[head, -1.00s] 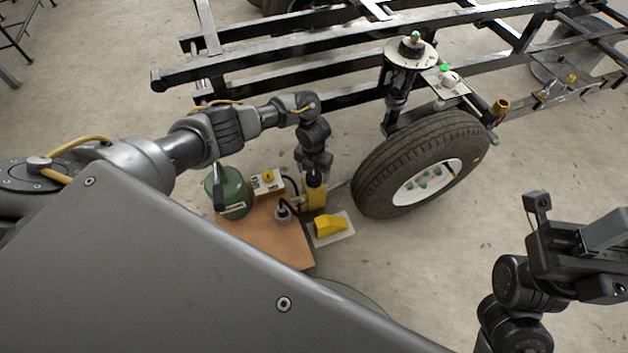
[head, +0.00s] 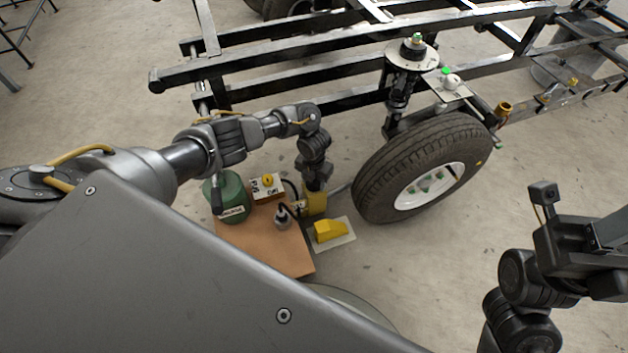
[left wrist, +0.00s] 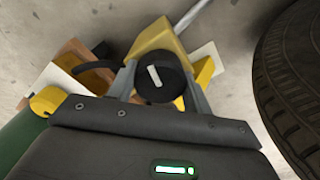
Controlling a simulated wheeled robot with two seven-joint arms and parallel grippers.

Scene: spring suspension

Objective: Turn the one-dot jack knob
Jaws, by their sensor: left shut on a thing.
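A round black knob (left wrist: 155,80) with one white bar mark sits on a yellow block in the left wrist view. My left gripper (left wrist: 159,88) has one grey finger on each side of the knob and is shut on it. In the head view the yellow block (head: 314,202) stands at the end of my left arm, beside the wheel, and my wrist hides the knob. I cannot make out a dot on it. My right gripper (head: 595,245) is at the right edge, away from the block, and its fingers do not show clearly.
A green tank (head: 229,194), a white box (head: 256,191) with a yellow knob and a grey fitting (head: 283,219) stand on a brown board (head: 262,250). A yellow wedge (head: 330,230) lies on a pale plate.

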